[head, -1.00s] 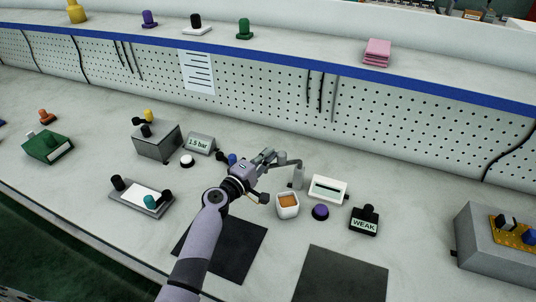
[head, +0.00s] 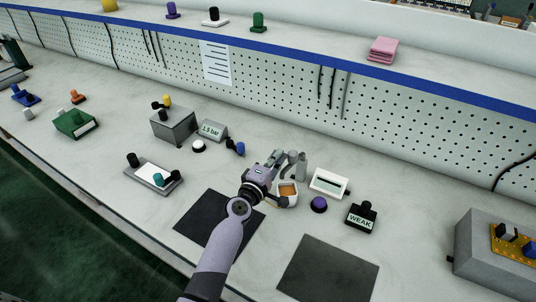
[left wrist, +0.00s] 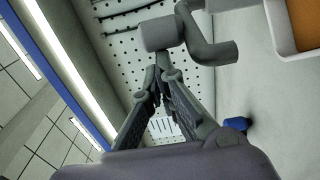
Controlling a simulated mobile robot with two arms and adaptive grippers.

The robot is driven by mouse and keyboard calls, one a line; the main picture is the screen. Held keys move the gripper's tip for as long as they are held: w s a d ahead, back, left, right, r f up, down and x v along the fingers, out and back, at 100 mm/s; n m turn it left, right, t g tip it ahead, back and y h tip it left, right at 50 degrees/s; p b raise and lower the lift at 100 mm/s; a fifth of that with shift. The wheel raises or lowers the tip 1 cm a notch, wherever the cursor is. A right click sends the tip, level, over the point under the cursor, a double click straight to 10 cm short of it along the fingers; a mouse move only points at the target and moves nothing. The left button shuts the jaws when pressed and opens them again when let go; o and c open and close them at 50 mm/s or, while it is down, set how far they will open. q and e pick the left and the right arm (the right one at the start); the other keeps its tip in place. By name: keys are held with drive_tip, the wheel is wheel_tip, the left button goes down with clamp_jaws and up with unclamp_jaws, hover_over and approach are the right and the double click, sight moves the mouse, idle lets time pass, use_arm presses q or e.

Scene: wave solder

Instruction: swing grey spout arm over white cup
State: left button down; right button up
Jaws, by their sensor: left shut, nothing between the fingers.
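The white cup (head: 293,201) with orange-brown contents stands on the bench in the head view, its left side close behind my left gripper. Its corner also shows at top right of the left wrist view (left wrist: 278,28). The grey spout arm (left wrist: 207,45) is a bent tube with a thick round end, just beyond my fingertips in the wrist view and clear of the cup there. Its upright post (head: 301,166) stands behind the cup in the head view. My left gripper (head: 279,156) is shut and empty, its tips close to the spout arm; contact is unclear. My right gripper is out of view.
Right of the cup are a white slotted box (head: 329,183), a purple button (head: 318,205) and a black WEAK block (head: 361,216). Left are a 1.5 bar gauge (head: 212,130) and a blue knob (head: 240,149). Two dark mats (head: 329,270) lie in front.

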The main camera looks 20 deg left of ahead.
sight(289, 156)
use_arm(q)
drive_tip(key=shift+s+d, duration=0.5)
drive_tip(key=shift+d, duration=0.3)
drive_tip(key=shift+s+d, duration=0.25)
drive_tip(key=shift+d, duration=0.15)
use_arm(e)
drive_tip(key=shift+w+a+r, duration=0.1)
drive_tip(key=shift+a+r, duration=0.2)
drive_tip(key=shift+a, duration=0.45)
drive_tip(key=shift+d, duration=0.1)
use_arm(q)
drive_tip(key=shift+d, duration=0.1)
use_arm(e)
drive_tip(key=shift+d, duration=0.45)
